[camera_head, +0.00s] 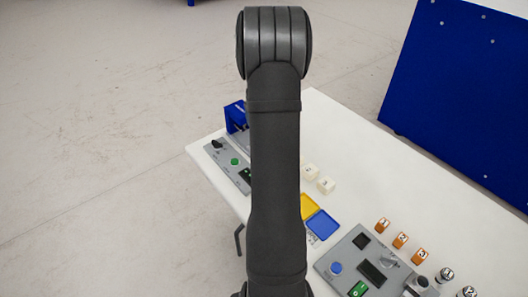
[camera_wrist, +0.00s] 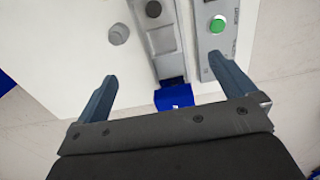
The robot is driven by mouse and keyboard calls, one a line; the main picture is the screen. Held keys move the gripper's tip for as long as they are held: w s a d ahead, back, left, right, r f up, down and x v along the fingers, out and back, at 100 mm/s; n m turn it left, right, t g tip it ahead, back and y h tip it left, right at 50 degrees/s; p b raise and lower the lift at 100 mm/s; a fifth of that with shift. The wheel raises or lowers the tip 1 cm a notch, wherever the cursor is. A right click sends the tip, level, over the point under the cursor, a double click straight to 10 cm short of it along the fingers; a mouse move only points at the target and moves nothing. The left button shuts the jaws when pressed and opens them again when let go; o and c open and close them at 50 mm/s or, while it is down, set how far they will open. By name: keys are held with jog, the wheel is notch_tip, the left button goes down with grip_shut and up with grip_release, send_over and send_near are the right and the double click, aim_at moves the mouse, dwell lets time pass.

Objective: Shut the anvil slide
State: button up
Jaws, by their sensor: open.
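In the wrist view my gripper (camera_wrist: 164,88) is open and empty, its two blue-grey fingers wide apart. Between and beyond them is a long grey metal channel piece (camera_wrist: 166,63) with a dark round part (camera_wrist: 154,9) near the top edge. It may be the anvil slide, but I cannot tell for sure, nor how far it stands open. A blue block (camera_wrist: 174,96) sits at its near end, between the fingers. In the head view a blue upright part (camera_head: 235,114) shows left of my arm, which hides much of this device. My gripper is not visible there.
A grey panel with a green button (camera_wrist: 218,26) lies close by the right finger. A grey round piece (camera_wrist: 119,34) stands on the white table. In the head view, white cubes (camera_head: 326,185), yellow and blue trays, another control panel (camera_head: 372,268) and numbered orange blocks (camera_head: 401,240) are right of my arm.

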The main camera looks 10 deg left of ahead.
jog(key=shift+r, duration=0.4)
